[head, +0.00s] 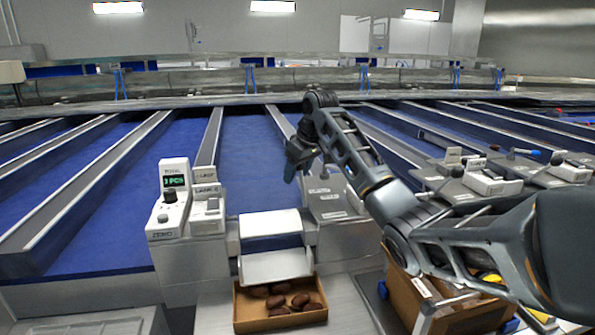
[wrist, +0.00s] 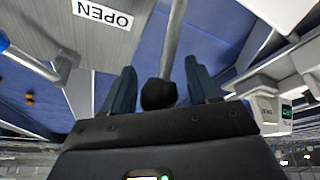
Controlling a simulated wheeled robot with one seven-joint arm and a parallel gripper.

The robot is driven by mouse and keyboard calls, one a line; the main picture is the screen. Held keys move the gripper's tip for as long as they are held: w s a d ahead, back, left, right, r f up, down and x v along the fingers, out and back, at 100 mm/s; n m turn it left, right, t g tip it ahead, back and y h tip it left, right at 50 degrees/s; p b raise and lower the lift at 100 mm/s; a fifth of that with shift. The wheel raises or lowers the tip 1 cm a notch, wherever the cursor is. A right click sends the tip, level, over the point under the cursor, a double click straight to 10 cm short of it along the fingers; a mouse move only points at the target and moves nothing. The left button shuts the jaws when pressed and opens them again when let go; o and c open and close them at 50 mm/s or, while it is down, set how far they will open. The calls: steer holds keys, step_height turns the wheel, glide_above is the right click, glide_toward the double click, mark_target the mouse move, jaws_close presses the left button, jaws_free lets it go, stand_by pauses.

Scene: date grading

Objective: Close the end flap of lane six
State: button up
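The end flap (head: 275,267) is a pale metal panel at the front of the middle blue lane in the head view. It slopes down toward the box of dates, below a second pale panel (head: 270,223). A small lane sign (head: 206,191) stands to its left; its number is hard to read. My gripper (head: 290,172) is above the grey lever housing (head: 332,207) right of the flap. In the wrist view my gripper (wrist: 160,85) has its fingers apart. A dark round knob-like shape (wrist: 158,94) shows between them, with a grey bar beyond; contact is unclear. An upside-down OPEN label (wrist: 102,14) is at upper left.
A cardboard box (head: 240,308) with several brown dates stands below the flap. A white counter unit (head: 173,200) with a green display is at left. More levers (head: 520,152) stand at right. Another cardboard box (head: 402,295) sits under my arm.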

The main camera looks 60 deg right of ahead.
jaws_close()
stand_by(0.3)
